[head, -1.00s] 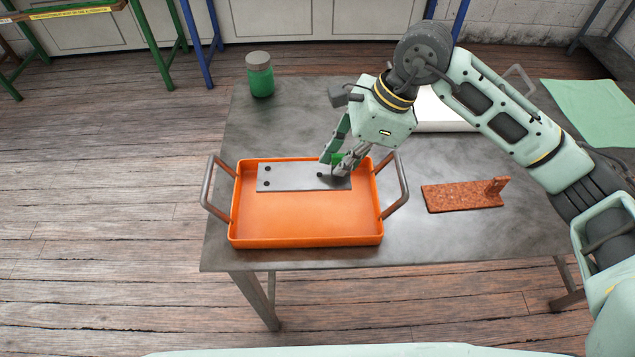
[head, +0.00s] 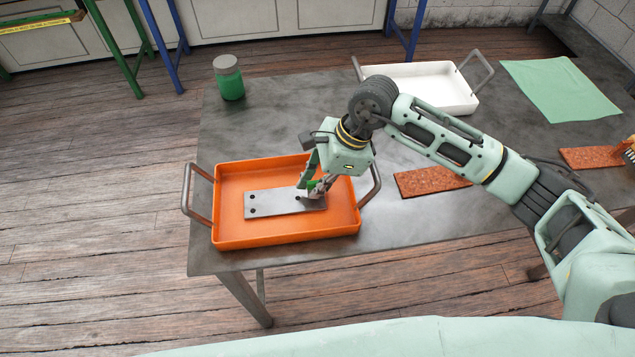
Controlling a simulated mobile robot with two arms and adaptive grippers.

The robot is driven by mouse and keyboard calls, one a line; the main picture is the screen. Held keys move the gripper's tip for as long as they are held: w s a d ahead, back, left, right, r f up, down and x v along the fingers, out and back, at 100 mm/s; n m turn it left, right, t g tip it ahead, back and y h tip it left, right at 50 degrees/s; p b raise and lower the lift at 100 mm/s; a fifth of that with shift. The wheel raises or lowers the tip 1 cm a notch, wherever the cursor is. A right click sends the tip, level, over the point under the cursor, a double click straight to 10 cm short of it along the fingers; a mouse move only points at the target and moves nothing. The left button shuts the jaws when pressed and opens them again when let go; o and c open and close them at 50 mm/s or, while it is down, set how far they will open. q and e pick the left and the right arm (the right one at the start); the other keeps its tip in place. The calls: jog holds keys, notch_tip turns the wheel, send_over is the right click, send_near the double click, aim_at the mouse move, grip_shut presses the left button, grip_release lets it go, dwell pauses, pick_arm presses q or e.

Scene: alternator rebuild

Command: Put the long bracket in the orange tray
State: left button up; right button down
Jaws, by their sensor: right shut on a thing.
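The long bracket (head: 275,203), a flat grey metal plate with dark holes at its left end, is inside the orange tray (head: 285,232). It looks level and low over the tray floor; I cannot tell whether it touches the floor. My right gripper (head: 314,190) reaches down over the tray from the right and is shut on the bracket's right end. The fingers partly hide that end. My left gripper is not in view.
A rust-coloured plate (head: 425,181) lies right of the tray, partly behind my arm. A white tray (head: 440,91), a green cloth (head: 560,88) and a green jar (head: 229,80) are farther back. Another rust-coloured plate (head: 590,157) lies far right. The grey table (head: 265,120) is bare behind the orange tray.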

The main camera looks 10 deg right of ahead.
jog(key=c, duration=1.9)
grip_release()
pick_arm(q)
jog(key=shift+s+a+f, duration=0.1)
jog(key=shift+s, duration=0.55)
pick_arm(e)
jog(key=shift+r, duration=0.1)
jog(key=shift+d+r, duration=0.2)
jog(key=shift+r, duration=0.1)
pick_arm(q)
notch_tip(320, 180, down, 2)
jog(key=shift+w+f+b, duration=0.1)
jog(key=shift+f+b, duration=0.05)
jog(key=shift+b, duration=1.05)
pick_arm(e)
jog(key=v, duration=1.1)
jog(key=shift+s, duration=0.1)
